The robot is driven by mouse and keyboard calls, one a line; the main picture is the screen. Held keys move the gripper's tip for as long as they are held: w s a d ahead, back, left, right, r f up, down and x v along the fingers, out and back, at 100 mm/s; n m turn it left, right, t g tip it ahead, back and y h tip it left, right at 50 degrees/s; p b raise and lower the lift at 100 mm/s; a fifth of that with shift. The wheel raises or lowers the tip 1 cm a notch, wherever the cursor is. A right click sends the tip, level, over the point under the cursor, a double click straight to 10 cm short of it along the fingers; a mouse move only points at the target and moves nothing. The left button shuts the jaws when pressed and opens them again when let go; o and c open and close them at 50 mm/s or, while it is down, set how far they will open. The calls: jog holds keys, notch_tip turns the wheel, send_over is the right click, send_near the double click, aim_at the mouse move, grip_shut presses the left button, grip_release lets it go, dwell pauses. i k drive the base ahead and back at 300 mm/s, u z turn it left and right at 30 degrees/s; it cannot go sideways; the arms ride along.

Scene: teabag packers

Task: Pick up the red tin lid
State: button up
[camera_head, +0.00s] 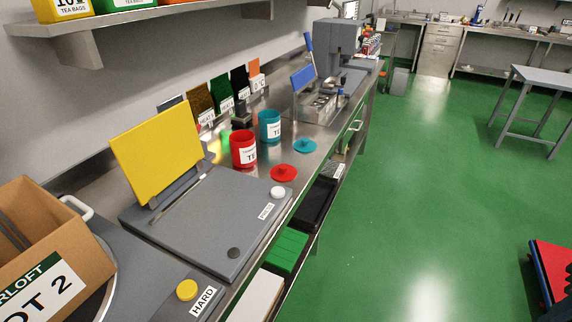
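The red tin lid (284,173) lies flat on the steel bench near its front edge, with a small knob on top. The red tin (243,149) with a white label stands upright just behind it to the left. A teal lid (305,146) lies a little farther along the bench. A teal tin (270,126) stands upright behind that lid. My gripper is not in view.
A grey machine (215,220) with a raised yellow panel (158,150) stands left of the red lid. A cardboard box (45,250) is at the near left. Bins (287,250) sit under the bench. The green floor (410,190) right of the bench is open.

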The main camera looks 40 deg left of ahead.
aim_at(284, 173)
jog(key=u, duration=0.55)
jog(key=i, duration=0.75)
jog(key=u, duration=1.05)
jog(key=i, duration=0.2)
jog(key=u, duration=0.15)
